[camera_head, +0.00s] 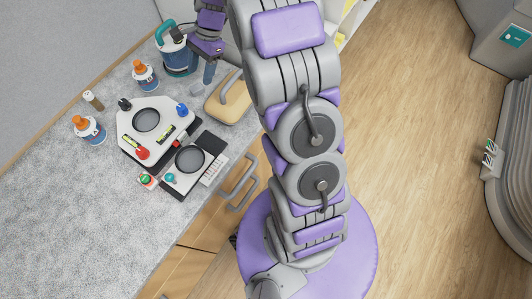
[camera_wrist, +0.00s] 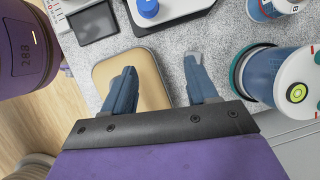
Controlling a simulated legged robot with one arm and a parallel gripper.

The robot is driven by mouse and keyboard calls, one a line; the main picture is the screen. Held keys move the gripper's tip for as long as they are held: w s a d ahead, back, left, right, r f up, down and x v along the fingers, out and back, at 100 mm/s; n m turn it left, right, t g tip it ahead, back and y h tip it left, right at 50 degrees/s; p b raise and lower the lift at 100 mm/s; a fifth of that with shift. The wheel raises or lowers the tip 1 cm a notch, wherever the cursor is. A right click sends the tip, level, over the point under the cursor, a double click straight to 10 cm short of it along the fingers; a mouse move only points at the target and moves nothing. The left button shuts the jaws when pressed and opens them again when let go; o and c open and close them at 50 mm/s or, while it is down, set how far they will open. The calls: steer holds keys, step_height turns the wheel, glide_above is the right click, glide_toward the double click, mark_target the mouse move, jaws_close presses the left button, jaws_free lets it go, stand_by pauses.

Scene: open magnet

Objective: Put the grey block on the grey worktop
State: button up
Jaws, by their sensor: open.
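A small light grey piece, seemingly the grey block (camera_head: 197,89), lies on the speckled grey worktop (camera_head: 75,215) left of a tan box. In the wrist view the grey block (camera_wrist: 193,57) shows at the tip of my right-hand finger; I cannot tell whether they touch. My gripper (camera_wrist: 160,68) is open, its blue-grey fingers spread apart with nothing between them but the view of the worktop (camera_wrist: 172,60) and the tan box's edge. In the head view my gripper (camera_head: 207,80) points down at the worktop, close by the block.
The tan box (camera_head: 228,103) sits under the left finger in the wrist view. A blue canister (camera_head: 178,55) stands close on the other side. A white control panel (camera_head: 150,130), a dark-topped device (camera_head: 190,160) and orange-capped bottles (camera_head: 145,76) stand nearby. The worktop's near-left part is clear.

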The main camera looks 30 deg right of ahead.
steer(key=s+a+r+n+h, duration=0.15)
steer(key=s+r+n, duration=0.25)
steer(key=s, duration=0.5)
steer(key=s+a+r+n+h, duration=0.1)
steer(key=s+a+r+n, duration=0.2)
steer(key=s, duration=0.5)
steer(key=s+d+r+n+g+h, duration=0.1)
steer(key=s+n, duration=0.7)
steer(key=s, duration=1.2)
steer(key=shift+s+d+r+h, duration=0.15)
steer(key=shift+s+d+h, duration=0.05)
steer(key=shift+d+h, duration=0.5)
